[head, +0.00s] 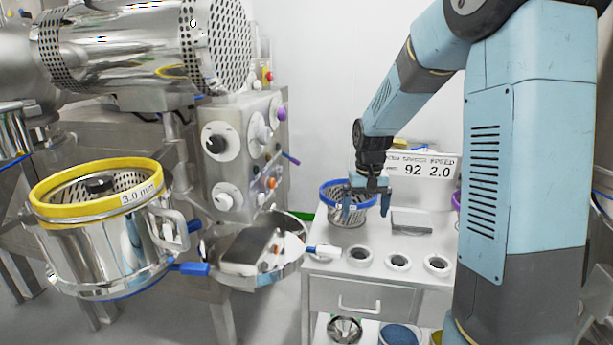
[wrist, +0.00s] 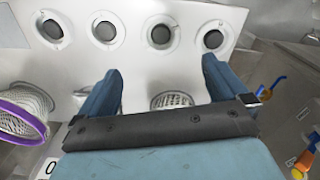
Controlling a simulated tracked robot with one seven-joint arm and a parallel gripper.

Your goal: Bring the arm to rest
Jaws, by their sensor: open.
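My arm reaches down from the upper right in the head view. My gripper (head: 368,204) hangs above the white cart, in front of a blue-rimmed sieve basket (head: 337,190). In the wrist view my gripper (wrist: 165,85) shows two blue fingers spread wide apart with nothing between them. Beyond the fingers lies the cart top (wrist: 140,68) with a row of round dark-centred holders (wrist: 161,35). Whether the fingers touch the basket cannot be told from the head view.
A steel vessel with a yellow rim (head: 95,190) marked 3.0 mm stands at left. A panel with knobs (head: 245,150) stands behind it. A purple-rimmed basket (wrist: 20,118) lies at left in the wrist view.

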